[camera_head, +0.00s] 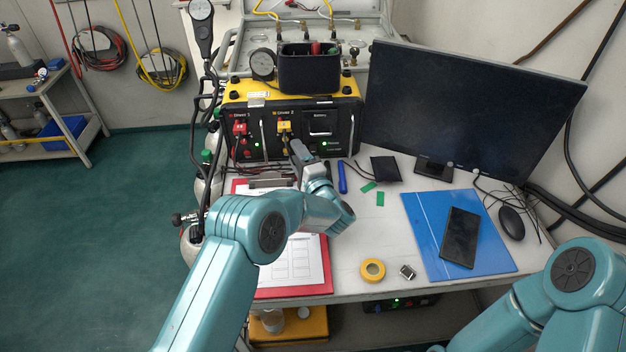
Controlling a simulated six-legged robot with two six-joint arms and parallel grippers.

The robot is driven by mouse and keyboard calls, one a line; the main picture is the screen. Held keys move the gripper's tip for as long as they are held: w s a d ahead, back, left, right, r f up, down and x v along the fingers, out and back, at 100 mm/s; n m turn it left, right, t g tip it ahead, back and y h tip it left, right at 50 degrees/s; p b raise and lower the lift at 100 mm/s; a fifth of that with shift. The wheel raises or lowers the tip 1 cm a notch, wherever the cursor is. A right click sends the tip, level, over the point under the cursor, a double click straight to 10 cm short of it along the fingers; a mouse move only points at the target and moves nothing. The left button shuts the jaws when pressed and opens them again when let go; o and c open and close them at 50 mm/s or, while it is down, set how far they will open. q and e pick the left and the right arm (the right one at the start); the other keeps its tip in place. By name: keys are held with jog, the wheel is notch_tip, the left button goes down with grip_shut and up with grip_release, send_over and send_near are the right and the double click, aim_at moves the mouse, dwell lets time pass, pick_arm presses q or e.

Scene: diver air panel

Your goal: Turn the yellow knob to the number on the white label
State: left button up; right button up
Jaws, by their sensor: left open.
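The yellow knob (284,126) is on the front of the black and yellow air panel (347,120), right of a red knob (240,128). The number it points to is too small to read. A small white label (256,102) is on the panel's upper edge; its writing cannot be read. My left gripper (298,150) is open, in front of the panel, just below and right of the yellow knob in the picture. I see no contact with the knob. My right arm shows at the lower right, but its gripper is out of view.
A metal handle (263,140) stands between the two knobs. A red clipboard (318,286) lies under my left arm. A monitor (470,115), blue folder (418,225), black phone (460,237), yellow tape roll (363,270) and blue marker (342,177) are on the table right of it.

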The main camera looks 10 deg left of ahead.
pick_arm(q)
jog(key=b+v, duration=0.1)
jog(key=v, duration=1)
jog(key=shift+s+d, duration=0.1)
jog(key=shift+s, duration=0.15)
jog(key=shift+f, duration=0.1)
